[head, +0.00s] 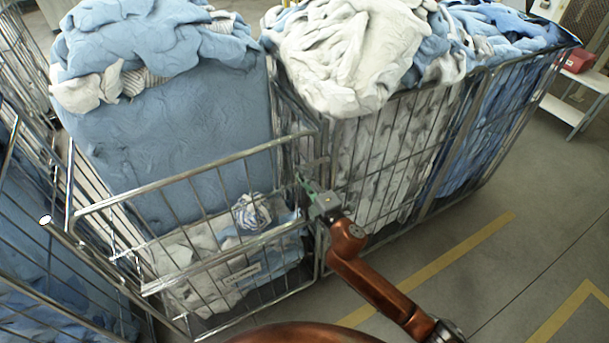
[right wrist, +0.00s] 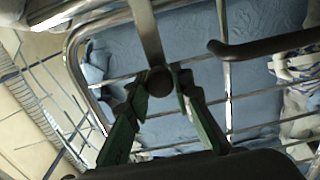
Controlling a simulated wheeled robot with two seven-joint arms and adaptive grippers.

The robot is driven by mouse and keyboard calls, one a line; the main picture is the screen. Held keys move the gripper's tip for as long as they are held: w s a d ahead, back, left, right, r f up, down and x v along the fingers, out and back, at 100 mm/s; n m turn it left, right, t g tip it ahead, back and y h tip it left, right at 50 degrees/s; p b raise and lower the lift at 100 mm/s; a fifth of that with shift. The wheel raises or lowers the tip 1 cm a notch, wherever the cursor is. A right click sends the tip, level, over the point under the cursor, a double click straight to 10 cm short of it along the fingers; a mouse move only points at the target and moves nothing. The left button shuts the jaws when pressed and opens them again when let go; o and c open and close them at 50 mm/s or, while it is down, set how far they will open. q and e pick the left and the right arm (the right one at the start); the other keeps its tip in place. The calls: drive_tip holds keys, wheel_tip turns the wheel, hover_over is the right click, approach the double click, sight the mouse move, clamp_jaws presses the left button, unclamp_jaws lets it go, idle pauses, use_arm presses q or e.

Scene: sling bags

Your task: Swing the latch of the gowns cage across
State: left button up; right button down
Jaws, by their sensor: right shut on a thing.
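The wire cage (head: 195,174) in the middle of the head view holds blue and white cloth behind a low front gate. My right gripper (head: 304,183) is at the gate's right corner, beside the cage post. In the right wrist view, its green-sided fingers (right wrist: 160,86) are shut around a dark round knob (right wrist: 160,79). A flat metal strip (right wrist: 146,28), seemingly the latch, runs up from the knob. In the head view the latch is mostly hidden by the gripper. My left gripper is not in view.
Another full cage (head: 408,160) stands close on the right, and a cage with blue cloth (head: 45,265) is at the left. A dark bar (right wrist: 265,47) crosses near the fingers in the right wrist view. Open floor with yellow lines (head: 440,265) lies at the lower right.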

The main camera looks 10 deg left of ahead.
drive_tip(key=shift+f, duration=0.2)
idle(0.3)
drive_tip(key=c, duration=1.7)
unclamp_jaws()
drive_tip(key=shift+r, duration=0.1)
drive_tip(key=shift+d, duration=0.1)
drive_tip(key=v, duration=1.2)
